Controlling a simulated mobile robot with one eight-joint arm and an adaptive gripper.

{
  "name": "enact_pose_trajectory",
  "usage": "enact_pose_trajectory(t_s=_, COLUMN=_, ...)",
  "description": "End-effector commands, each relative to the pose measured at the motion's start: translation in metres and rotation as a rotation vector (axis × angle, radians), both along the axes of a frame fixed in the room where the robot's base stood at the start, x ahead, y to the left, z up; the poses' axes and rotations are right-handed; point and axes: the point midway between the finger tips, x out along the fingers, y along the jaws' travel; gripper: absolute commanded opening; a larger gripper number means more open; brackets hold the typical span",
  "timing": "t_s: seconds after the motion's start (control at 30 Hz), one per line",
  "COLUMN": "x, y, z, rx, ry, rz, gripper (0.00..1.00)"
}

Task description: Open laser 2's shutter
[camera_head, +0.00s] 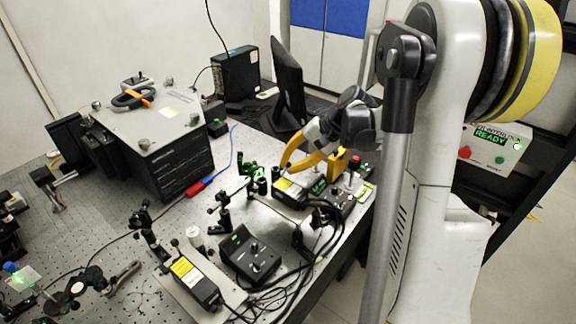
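Two black laser boxes with yellow labels are on the bench. One laser (290,191) is at the back right, under my gripper. The other laser (195,280) is at the front. I cannot read which is laser 2. A black control box with knobs (250,256) stands beside the front laser, and another control box (335,201) stands beside the back one. My gripper (310,167) has its yellow fingers spread above the back laser, with nothing visible between them. I cannot tell whether a fingertip touches the laser. The shutters are too small to make out.
Green light shows on an optic mount (252,171) left of the back laser and on a clear plate (22,278) at far left. A large grey instrument (155,140), posts, cables and a monitor (289,85) crowd the bench. A panel (494,146) at right reads READY.

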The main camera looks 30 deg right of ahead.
Motion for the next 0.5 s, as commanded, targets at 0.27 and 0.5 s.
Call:
enact_pose_trajectory(t_s=0.27, x=0.0003, y=-0.0001, z=0.0008, rx=0.0, ry=-0.001, rz=-0.001, gripper=0.35)
enact_pose_trajectory(t_s=0.5, x=-0.0015, y=-0.0025, z=0.0045, rx=0.001, ry=-0.001, rz=-0.001, gripper=0.35)
